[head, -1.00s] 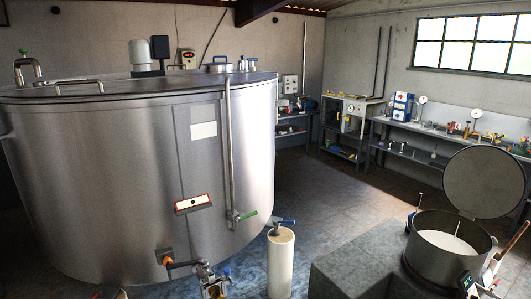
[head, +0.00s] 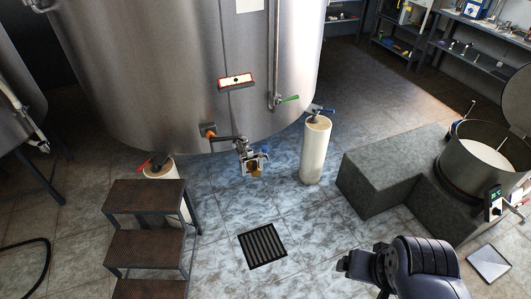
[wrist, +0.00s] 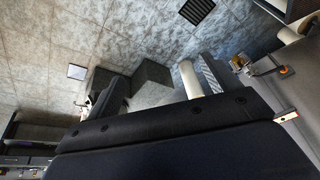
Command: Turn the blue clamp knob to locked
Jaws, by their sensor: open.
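Two blue parts show in the head view, and I cannot tell for sure which is the clamp knob. One is a blue handle (head: 323,111) on top of the white post (head: 314,155) right of the outlet. The other is a small blue piece on the tank's outlet fitting (head: 252,160). Their lock positions are too small to read. My gripper (wrist: 160,78) is open and empty in the wrist view, well apart from both. The white post (wrist: 190,80) and the outlet fitting (wrist: 240,65) also show in the wrist view.
The steel tank (head: 190,70) fills the upper left. Metal steps (head: 150,195) stand at the left, a grey block (head: 385,165) and an open vat (head: 475,170) at the right. A drain grate (head: 262,245) lies in the mostly clear middle floor.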

